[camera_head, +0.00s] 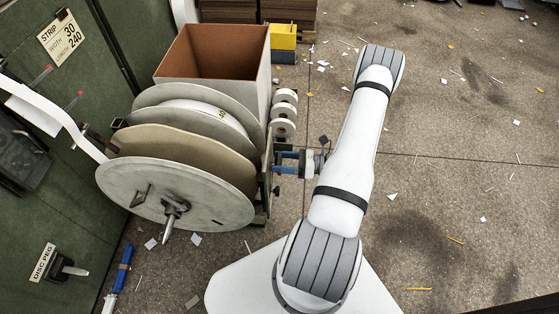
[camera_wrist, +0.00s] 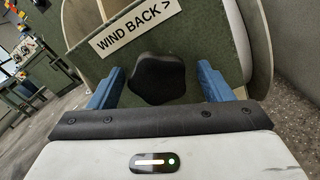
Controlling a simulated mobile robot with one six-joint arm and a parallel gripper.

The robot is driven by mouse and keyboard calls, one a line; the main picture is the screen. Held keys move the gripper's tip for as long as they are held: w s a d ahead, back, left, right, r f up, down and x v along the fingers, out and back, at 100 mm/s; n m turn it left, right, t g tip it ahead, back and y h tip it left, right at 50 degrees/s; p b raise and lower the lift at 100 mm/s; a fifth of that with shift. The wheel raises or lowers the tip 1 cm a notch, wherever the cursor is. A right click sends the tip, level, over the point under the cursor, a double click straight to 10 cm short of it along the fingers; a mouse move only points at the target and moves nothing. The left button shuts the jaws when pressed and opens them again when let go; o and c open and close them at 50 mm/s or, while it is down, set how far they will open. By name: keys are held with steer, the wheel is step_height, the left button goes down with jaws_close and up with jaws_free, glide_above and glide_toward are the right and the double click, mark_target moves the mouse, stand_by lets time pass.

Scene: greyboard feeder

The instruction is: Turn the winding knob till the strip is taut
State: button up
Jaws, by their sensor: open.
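The black lobed winding knob (camera_wrist: 158,78) is in the middle of the wrist view, on a green plate below a "WIND BACK >" label (camera_wrist: 131,27). My gripper (camera_head: 286,162) is open. Its blue fingers stand on either side of the knob, with a visible gap on each side. In the head view the fingers point left at the reel stand's right side, and the knob is not clear there. The white strip (camera_head: 62,118) comes in from the left edge and bends down towards the reel (camera_head: 175,188). Its far end is out of view.
An open box (camera_head: 222,95) stands behind the reel, with white rolls (camera_head: 284,114) beside it. A green cabinet (camera_head: 88,50) with a disc peg (camera_head: 67,269) is at left. A blue-handled tool (camera_head: 123,268) lies on the floor. The floor at right is open, with scattered scraps.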

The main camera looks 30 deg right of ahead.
steer(key=p+v, duration=0.1)
steer(key=v, duration=0.6)
steer(key=shift+s+d, duration=0.15)
steer(key=shift+d, duration=0.1)
steer(key=a+r+n+g+h+p, duration=0.2)
steer(key=a+r+n+g+p, duration=0.25)
steer(key=r, duration=0.65)
steer(key=a+r+n+g+h+p, duration=0.1)
steer(key=a+r+n+g+p, duration=0.25)
steer(key=r+n, duration=0.45)
steer(key=a+r+n+g+h+p, duration=0.25)
steer(key=r+g+p, duration=0.2)
steer(key=r, duration=0.85)
steer(key=s+a+r+n+t+h+p, duration=0.1)
steer(key=r+n+p, duration=0.4)
steer(key=r, duration=0.5)
steer(key=s+a+r+n+t+h+p, duration=0.2)
steer(key=s+a+r+n+h+p, duration=0.2)
steer(key=r, duration=0.6)
steer(key=s+a+r+n+t+h+p, duration=0.2)
steer(key=s+a+r+n+h+p, duration=0.1)
steer(key=r, duration=0.7)
steer(key=shift+a+n+h+p, duration=0.4)
steer(key=shift+n+h+p, duration=0.35)
steer(key=shift+n+p, duration=0.85)
